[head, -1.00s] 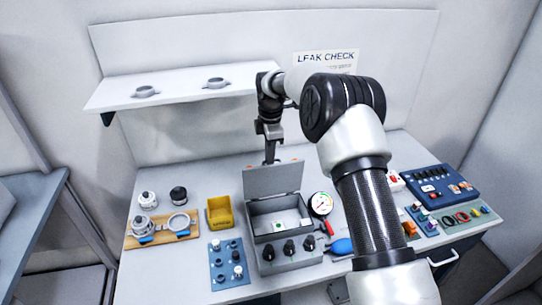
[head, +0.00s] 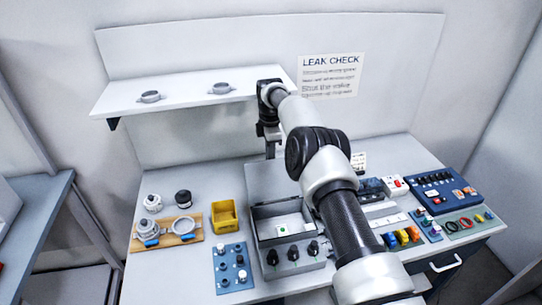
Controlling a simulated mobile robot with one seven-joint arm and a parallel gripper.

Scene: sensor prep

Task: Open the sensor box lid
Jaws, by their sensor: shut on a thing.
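The grey sensor box (head: 307,264) stands near the front middle of the bench, with several black knobs on its front. Its grey lid (head: 264,181) stands raised at the back, so the inside shows. A small white piece with a green mark (head: 283,230) lies inside. My gripper (head: 270,153) points down at the top edge of the lid and is shut on it. The fingertips are small and partly hard to make out. My arm hides the right part of the lid and part of the box's right side.
A yellow bin (head: 224,216), a blue fitting plate (head: 233,267) and a wooden tray (head: 195,236) stand left of the box. A shelf (head: 190,100) overhangs the back left. A blue case (head: 447,191) and coloured parts sit at the right.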

